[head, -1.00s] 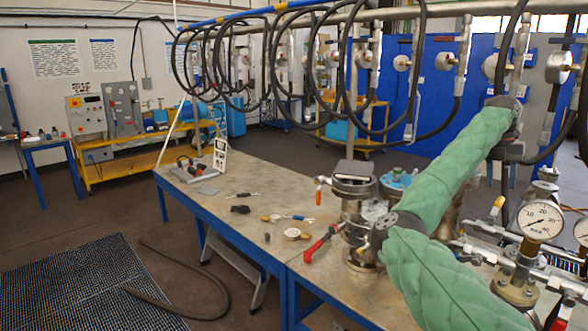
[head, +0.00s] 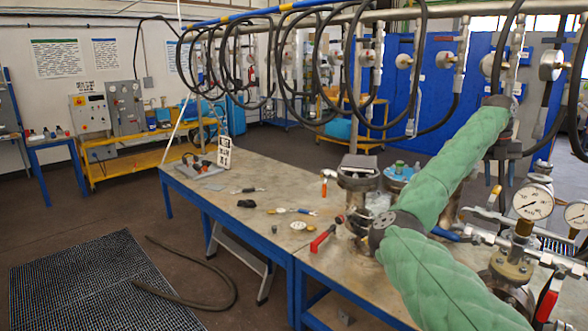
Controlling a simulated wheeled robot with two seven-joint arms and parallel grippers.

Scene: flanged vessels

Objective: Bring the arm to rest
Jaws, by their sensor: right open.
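My right arm, in a green quilted sleeve, enters the head view at the bottom right. It bends at a dark elbow joint above the table and rises to the upper right. Its wrist end and right gripper (head: 506,149) are small and dark against the hoses and pipework. The gripper appears apart from the tabletop. My left gripper is not in view.
Flanged vessels (head: 357,174) stand behind my elbow. Pressure gauges (head: 533,201) and pipework crowd the right. Hoses (head: 350,75) hang from an overhead rail. The worktable (head: 272,178) holds several small tools, with bare patches at its left. A floor mat (head: 85,275) lies at the lower left.

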